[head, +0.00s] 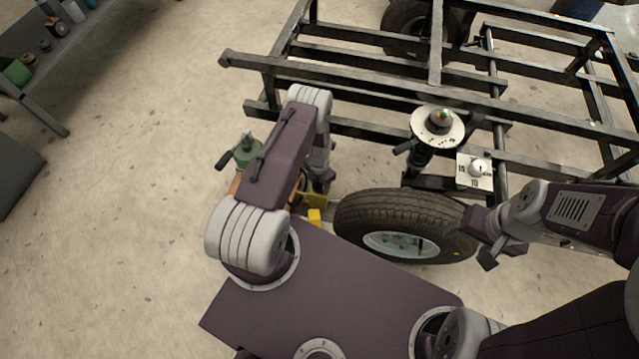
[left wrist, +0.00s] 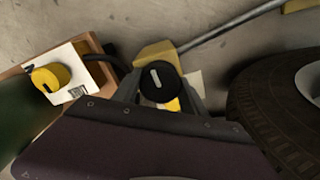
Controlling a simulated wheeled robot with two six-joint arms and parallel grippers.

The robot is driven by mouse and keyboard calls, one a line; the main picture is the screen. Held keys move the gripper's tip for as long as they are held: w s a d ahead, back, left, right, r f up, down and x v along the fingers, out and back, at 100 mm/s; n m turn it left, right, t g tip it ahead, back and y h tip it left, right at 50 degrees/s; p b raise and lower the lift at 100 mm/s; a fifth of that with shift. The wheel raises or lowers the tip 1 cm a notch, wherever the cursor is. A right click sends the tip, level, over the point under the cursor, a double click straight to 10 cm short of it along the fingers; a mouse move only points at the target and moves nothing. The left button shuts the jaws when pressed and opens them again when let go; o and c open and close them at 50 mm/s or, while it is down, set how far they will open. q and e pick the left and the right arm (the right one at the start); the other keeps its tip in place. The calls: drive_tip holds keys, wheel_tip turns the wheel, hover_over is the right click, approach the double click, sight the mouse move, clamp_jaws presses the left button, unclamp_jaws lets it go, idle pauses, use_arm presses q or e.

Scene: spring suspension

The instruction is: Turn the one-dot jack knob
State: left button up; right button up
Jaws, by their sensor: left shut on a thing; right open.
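A black round knob (left wrist: 160,82) with a white pointer line sits between the fingers of my left gripper (left wrist: 161,88) in the left wrist view. The fingers are shut on it. Yellow parts lie behind and below this knob. A yellow knob (left wrist: 50,77) with a dark pointer mark stands on a white plate at the left, apart from the gripper. No dot marks are readable, so I cannot tell which knob has one dot. In the head view my left gripper (head: 321,184) points down beside the tire and mostly hides the knob. My right gripper (head: 483,240) is open and empty by the tire.
The tire (head: 385,207) stands right of my left gripper. A black metal frame (head: 375,70) fills the back, with a round white spring top (head: 437,128) and a white plate (head: 474,171) with a round knob. A green bottle-like part (head: 245,152) stands left of my left arm.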

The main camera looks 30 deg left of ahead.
idle(0.4)
use_arm(q)
drive_tip(key=o, duration=1.4)
wheel_tip(320, 180, up, 8)
drive_tip(key=p, duration=0.5)
drive_tip(key=shift+r, duration=0.55)
